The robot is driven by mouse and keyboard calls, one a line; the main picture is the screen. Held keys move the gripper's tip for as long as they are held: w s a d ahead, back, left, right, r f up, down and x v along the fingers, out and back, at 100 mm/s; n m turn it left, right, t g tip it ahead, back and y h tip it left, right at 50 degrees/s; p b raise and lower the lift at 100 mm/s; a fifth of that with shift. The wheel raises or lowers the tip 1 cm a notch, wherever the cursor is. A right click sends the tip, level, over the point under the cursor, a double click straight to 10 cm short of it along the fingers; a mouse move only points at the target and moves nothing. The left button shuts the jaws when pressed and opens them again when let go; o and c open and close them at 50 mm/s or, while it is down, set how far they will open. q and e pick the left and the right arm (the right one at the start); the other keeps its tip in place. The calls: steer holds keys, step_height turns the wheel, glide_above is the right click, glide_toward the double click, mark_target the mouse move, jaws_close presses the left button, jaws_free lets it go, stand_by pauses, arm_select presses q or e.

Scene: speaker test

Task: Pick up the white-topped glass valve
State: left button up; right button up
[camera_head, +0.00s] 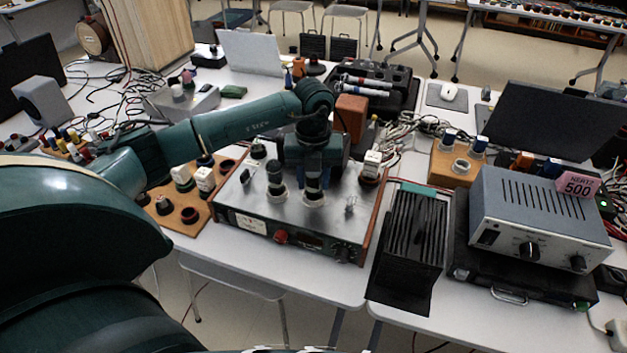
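A silver-topped amplifier chassis (238,221) with wooden ends stands on the white table, holding several valves. A white-topped valve (372,160) stands at its back right. More white-topped pieces (205,178) stand on the wooden board to the left; I cannot tell for certain which one the task names. My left gripper (313,172) points down over the middle of the chassis, left of its white-topped valve. Its fingertips merge with the dark valve beneath. My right gripper is out of view.
A black finned block (410,240) stands right of the chassis, then a grey instrument (540,215) with a pink "500" tag. A black tray (400,88) and cables (405,128) lie behind. The table's front edge is close to the chassis.

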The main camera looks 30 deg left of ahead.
arm_select(q)
steer(key=c, duration=0.5)
